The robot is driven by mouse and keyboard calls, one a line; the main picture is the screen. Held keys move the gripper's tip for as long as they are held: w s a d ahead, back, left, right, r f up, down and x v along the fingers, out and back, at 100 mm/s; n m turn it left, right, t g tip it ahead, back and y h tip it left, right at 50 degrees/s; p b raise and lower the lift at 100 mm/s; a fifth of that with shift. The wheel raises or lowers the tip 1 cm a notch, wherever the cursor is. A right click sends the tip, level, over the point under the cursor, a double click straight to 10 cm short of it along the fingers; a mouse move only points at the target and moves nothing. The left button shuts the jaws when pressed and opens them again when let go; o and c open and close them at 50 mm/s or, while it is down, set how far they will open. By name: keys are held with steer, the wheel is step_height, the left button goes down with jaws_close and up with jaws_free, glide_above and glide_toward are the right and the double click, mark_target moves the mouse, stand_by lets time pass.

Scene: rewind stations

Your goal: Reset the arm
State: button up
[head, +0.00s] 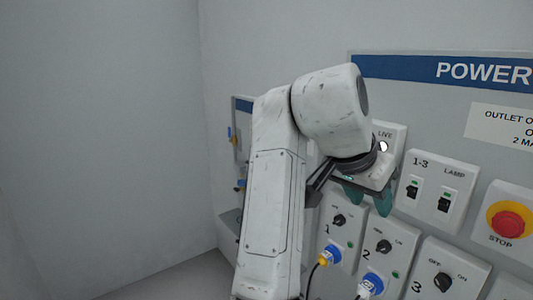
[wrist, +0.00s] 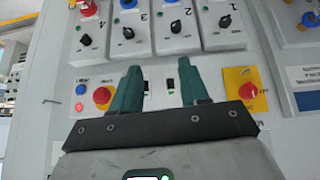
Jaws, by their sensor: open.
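My arm (head: 272,200) rises from the bottom of the head view and bends at the top, with the wrist hanging toward the panel. My gripper (head: 368,202) has two teal fingers pointing down in front of the power panel, just above outlets 1 and 2. In the wrist view my gripper (wrist: 159,75) shows its fingers well apart with nothing between them. Two small black lamp switches (wrist: 158,86) show behind that gap. I cannot tell whether the fingertips touch the panel.
The power panel (head: 420,85) carries numbered outlets with black knobs, blue plugs (head: 330,256) and a red stop button (head: 510,222). The wrist view shows the panel upside down, with red buttons (wrist: 103,95) (wrist: 247,91) on both sides. Bare wall (head: 100,120) fills the head view's left.

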steer(key=s+d+f+n+b, duration=0.15)
steer(key=s+d+f, duration=0.3)
steer(key=f, duration=0.55)
steer(key=s+d+f+n, duration=0.25)
steer(key=d+f, duration=0.25)
steer(key=f, duration=0.6)
steer(key=s+d+f+n+b, duration=0.1)
steer(key=s+d+f, duration=0.3)
steer(key=f, duration=0.6)
steer(key=s+a+f+n+g+y, duration=0.1)
steer(key=s+f+n+y, duration=0.1)
steer(key=s+f, duration=0.6)
steer(key=s+a+f+n+g+y+b, duration=0.1)
steer(key=s+f, duration=0.7)
steer(key=s, duration=0.8)
steer(key=shift+s+a+f+n+g+y, duration=0.4)
steer(key=shift+a+n+y, duration=0.3)
steer(key=shift+y, duration=0.5)
